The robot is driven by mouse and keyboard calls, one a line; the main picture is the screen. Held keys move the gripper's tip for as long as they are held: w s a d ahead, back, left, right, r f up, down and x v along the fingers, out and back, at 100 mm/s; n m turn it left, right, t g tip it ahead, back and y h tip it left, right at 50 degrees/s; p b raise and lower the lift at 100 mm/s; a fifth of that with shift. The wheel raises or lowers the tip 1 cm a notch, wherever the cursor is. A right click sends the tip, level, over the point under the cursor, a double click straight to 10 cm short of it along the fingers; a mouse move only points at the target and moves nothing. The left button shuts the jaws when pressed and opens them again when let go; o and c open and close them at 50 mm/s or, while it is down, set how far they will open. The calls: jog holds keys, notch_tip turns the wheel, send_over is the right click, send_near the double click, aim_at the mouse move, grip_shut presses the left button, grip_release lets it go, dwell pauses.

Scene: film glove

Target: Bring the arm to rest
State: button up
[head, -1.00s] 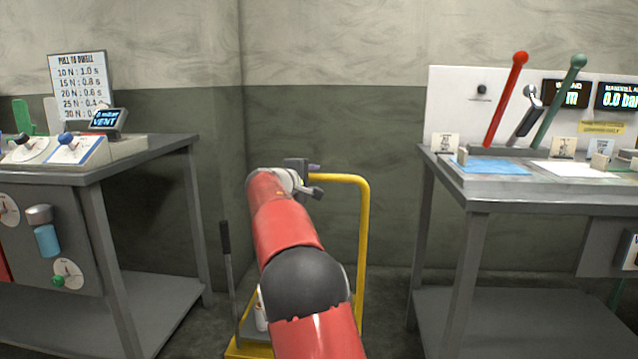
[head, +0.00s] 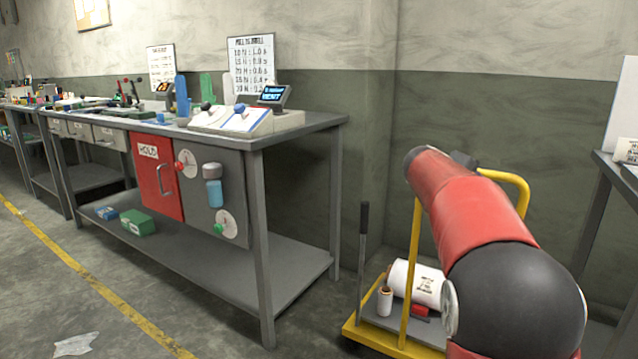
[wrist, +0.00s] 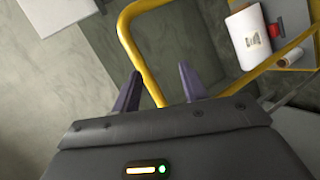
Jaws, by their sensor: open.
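My red arm with its dark joint reaches up from the lower right in the head view. My gripper (wrist: 158,88) shows in the wrist view with its two purple-grey fingers spread apart and nothing between them but the view of a yellow rail. In the head view the gripper is mostly hidden behind my own arm. The yellow cart (head: 409,270) stands behind the arm, and its yellow handle (wrist: 140,50) crosses the wrist view close beyond the fingers. Whether a finger touches the handle I cannot tell.
A grey workbench (head: 300,130) with a red cabinet door (head: 157,178) stands left. A white roll (head: 417,283) and a black upright lever (head: 363,245) are on the cart. Another bench (head: 622,175) edges in at right. Floor at front left is mostly clear.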

jog(key=s+a+f+m+y, duration=0.1)
jog(key=s+a+f+y, duration=0.2)
jog(key=s, duration=0.9)
jog(key=s+a+f+m+g+y, duration=0.1)
jog(key=s+a+f+y, duration=0.3)
jog(key=s+a+f, duration=0.4)
jog(key=s+a+f+m+g+y, duration=0.1)
jog(key=s+a+f+m+y, duration=0.2)
jog(key=s, duration=1.5)
jog(key=a+f+y, duration=0.1)
jog(key=a+f, duration=0.2)
jog(key=a, duration=0.4)
jog(key=shift+s+f, duration=0.2)
jog(key=shift+s, duration=0.05)
